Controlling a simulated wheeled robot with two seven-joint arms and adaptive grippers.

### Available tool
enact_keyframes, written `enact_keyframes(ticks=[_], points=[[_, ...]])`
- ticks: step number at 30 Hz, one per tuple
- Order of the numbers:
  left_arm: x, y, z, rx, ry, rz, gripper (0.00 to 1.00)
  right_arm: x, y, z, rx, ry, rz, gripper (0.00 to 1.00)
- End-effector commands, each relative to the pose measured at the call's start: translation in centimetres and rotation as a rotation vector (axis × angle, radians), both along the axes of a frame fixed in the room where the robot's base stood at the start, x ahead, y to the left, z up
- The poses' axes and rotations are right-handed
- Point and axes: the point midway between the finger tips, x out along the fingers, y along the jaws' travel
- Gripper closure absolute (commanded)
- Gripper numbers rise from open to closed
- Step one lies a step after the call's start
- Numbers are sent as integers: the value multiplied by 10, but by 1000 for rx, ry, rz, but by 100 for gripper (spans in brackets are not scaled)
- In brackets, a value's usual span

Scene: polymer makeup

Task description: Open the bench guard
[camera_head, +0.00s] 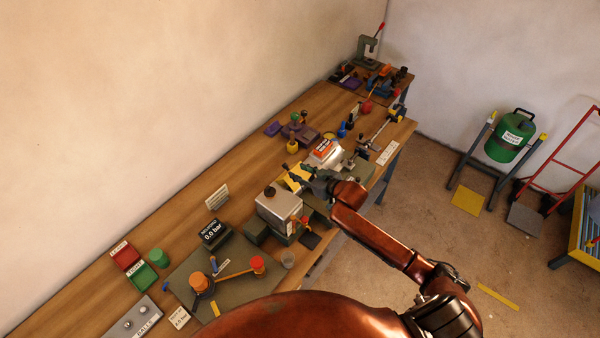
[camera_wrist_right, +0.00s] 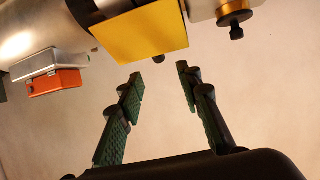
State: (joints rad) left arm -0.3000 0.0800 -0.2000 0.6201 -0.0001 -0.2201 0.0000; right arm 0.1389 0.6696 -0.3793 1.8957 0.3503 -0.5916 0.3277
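A yellow panel (camera_head: 294,180), which looks like the bench guard, stands on the bench between a silver box and a white machine. In the right wrist view the yellow panel (camera_wrist_right: 140,35) fills the upper middle, with a small dark knob (camera_wrist_right: 159,58) at its lower edge. My right gripper (camera_head: 297,173) is over the bench beside the panel, its arm coming from the right. In the wrist view the right gripper (camera_wrist_right: 157,76) has its two fingers wide apart, with nothing between them. The knob lies just beyond the fingertip gap. I see no contact. My left gripper is not in view.
The silver box (camera_head: 279,206) stands close in front of my right gripper. The white machine with an orange label (camera_head: 325,151) is behind it. A pressure display (camera_head: 211,233) and a grey plate with orange and red knobs (camera_head: 230,277) are nearer. The wall (camera_head: 150,110) runs along the bench.

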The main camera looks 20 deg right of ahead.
Motion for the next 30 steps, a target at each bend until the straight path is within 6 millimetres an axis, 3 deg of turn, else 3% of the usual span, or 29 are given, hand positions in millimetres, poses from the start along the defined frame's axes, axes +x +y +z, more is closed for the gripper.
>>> enact_keyframes(ticks=[4, 7, 11, 14, 19, 23, 27, 30], points=[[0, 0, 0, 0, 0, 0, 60, 0, 0, 0, 0, 0, 0, 67], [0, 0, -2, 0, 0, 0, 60, 0, -2, -1, -14, -12, 1, 74], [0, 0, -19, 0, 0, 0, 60, 1, -26, -3, -167, -130, 21, 83], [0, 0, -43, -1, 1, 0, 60, -4, -57, 0, -449, -318, 60, 89], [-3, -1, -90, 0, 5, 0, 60, -34, -96, 4, -1136, -660, 176, 100], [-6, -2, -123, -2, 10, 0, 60, -68, -100, -11, -1700, -867, 315, 100], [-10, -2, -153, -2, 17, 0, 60, -104, -92, -49, -2239, -1048, 518, 100], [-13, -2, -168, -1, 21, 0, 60, -125, -86, -78, -2511, -1148, 660, 100]])
